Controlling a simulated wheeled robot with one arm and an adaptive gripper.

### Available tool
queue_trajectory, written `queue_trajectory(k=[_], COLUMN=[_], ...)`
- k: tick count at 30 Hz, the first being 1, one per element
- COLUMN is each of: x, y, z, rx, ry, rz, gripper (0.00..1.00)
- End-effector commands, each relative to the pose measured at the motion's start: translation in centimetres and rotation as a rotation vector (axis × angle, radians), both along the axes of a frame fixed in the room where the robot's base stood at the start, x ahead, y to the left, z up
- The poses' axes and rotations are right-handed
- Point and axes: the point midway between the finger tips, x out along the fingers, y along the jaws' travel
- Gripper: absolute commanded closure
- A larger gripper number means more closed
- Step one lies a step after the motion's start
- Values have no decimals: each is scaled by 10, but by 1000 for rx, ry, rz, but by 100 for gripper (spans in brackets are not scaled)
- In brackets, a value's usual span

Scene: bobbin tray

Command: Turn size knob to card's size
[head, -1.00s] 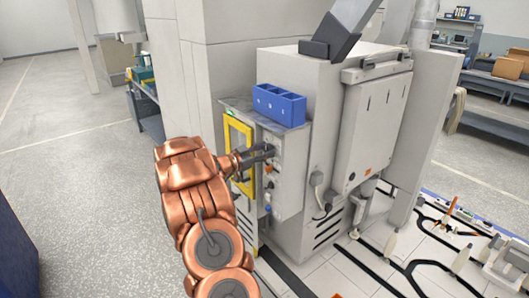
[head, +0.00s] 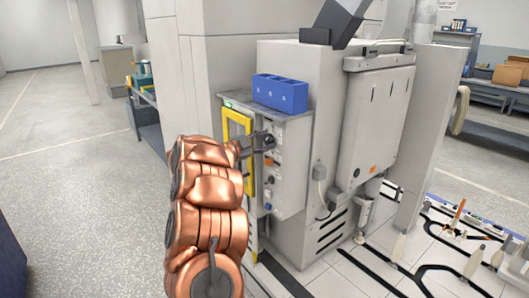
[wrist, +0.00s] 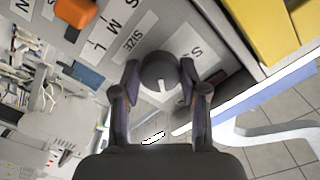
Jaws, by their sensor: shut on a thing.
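The dark round knob (wrist: 160,70) sits between the fingertips of my gripper (wrist: 161,80) in the wrist view. My gripper is shut on it from both sides. A white pointer line on the knob points toward the bottom of the wrist view. In the head view my gripper (head: 264,141) is at the panel's upper part. I cannot tell which label is the card.
The grey control panel (head: 290,170) carries other small controls below my gripper. A yellow frame (head: 228,122) stands left of it. A blue bin (head: 279,95) sits on top. An orange part (wrist: 76,14) shows at the wrist view's top left. Open floor (head: 80,190) lies left.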

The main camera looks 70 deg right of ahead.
Motion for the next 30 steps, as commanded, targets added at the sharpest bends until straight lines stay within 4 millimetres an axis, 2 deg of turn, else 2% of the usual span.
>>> queue_trajectory(k=[1, 15, 30], x=[-1, -2, -3], y=[1, 0, 0], z=[-11, -7, -4], rx=[-16, -164, -196], ry=[-41, -299, -353], rz=[-5, -8, -10], gripper=[92, 92, 92])
